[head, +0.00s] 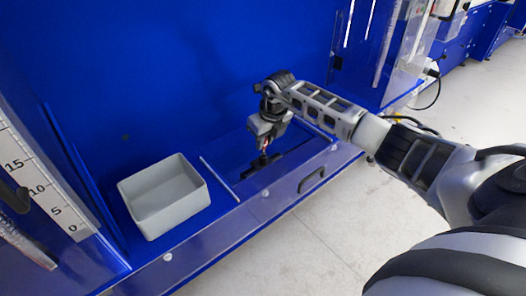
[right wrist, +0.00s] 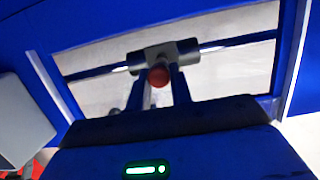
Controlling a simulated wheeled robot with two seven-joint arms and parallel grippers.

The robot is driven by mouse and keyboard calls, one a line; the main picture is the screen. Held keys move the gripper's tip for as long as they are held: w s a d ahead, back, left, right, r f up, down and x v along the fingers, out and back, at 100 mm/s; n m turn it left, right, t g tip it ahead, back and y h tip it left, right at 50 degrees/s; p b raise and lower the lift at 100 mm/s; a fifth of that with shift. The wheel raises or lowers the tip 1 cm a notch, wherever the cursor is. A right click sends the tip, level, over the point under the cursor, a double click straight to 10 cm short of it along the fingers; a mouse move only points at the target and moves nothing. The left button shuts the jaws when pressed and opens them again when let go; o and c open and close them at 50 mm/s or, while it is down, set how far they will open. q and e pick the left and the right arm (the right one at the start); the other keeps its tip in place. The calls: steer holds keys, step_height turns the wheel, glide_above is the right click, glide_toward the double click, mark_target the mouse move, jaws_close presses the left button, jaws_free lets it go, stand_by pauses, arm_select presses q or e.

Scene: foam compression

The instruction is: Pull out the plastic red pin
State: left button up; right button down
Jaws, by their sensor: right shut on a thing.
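The red pin (right wrist: 158,76) shows in the right wrist view as a small round red head at a dark grey crosspiece with a horizontal rod. The two fingers of my right gripper (right wrist: 158,92) reach up to it from below, and the gripper is shut on the pin. In the head view my right gripper (head: 264,148) points down at the dark fitting in the recess of the blue bench. There only a tiny bit of red shows between the fingertips, and most of the pin is hidden. My left gripper is not in view.
An empty grey bin (head: 164,196) stands on the blue bench left of the gripper. A numbered scale (head: 40,190) is at the far left. A clear panel with a dark handle (head: 312,179) runs along the bench front. A blue wall rises behind.

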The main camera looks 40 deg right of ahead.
steer(key=shift+r, duration=0.15)
steer(key=shift+w+p+v, duration=0.2)
steer(key=shift+p+v, duration=0.45)
steer(key=shift+v, duration=0.15)
steer(key=shift+w+p+v, duration=0.2)
steer(key=shift+p+v, duration=0.4)
steer(key=shift+v, duration=0.2)
steer(key=shift+w+p+v, duration=0.2)
steer(key=shift+p+v, duration=0.45)
steer(key=shift+v, duration=0.2)
steer(key=shift+r, duration=0.1)
steer(key=shift+a, duration=0.15)
